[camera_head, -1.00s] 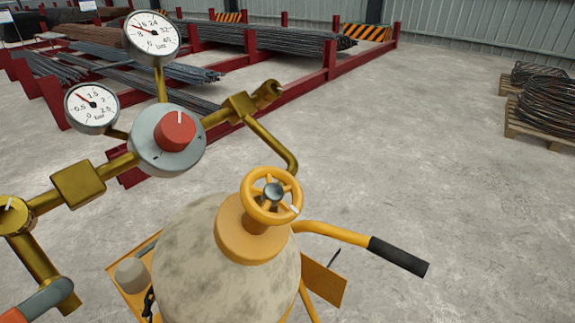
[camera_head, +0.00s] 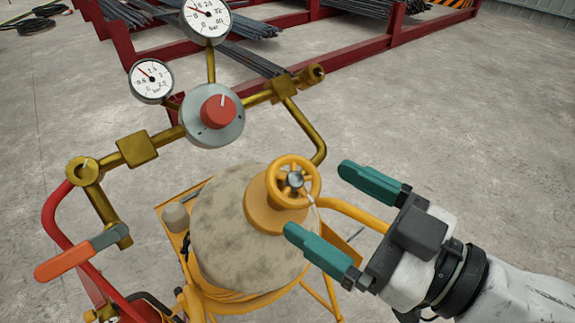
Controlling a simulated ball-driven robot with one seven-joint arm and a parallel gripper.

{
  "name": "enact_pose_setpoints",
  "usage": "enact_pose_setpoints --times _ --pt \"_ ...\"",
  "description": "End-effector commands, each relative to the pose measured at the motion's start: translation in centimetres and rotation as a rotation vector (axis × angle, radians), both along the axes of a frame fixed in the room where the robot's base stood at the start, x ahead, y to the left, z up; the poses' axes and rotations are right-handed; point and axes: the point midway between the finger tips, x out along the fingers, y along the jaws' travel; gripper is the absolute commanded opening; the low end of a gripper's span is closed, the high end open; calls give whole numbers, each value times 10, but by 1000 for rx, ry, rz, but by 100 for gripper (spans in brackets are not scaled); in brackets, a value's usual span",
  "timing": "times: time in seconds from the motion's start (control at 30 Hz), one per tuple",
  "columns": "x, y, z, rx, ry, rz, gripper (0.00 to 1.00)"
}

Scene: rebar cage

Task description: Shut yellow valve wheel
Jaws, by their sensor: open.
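The yellow valve wheel (camera_head: 294,180) sits on top of a stained, pale gas cylinder (camera_head: 225,240), on a yellow collar (camera_head: 262,207). It has spokes, a grey hub and a white mark on its rim. My gripper (camera_head: 315,203) comes in from the right with two teal fingers spread wide and nothing between them. One finger is to the right of the wheel, the other just below it in the picture. The gap between them faces the wheel. I cannot tell whether the lower finger touches the collar or wheel.
A regulator with a red knob (camera_head: 217,111), two gauges (camera_head: 206,18) and brass pipes stands left of and behind the wheel. An orange-handled lever (camera_head: 64,263) is at lower left. A yellow cart handle (camera_head: 352,213) passes behind my gripper. Red racks with rebar are at the back.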

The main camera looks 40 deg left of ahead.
Motion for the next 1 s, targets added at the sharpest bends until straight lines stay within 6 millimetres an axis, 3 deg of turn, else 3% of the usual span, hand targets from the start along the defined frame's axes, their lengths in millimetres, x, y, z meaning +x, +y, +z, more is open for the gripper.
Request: enact_pose_setpoints --times 0.2,0.4,0.83,1.0 --pt "-5 41 2 -2 3 5 96" --pt "-7 65 1 -1 2 0 96" --pt "-7 73 -1 -2 1 -2 96" --pt "-7 73 -1 -2 1 -2 80"
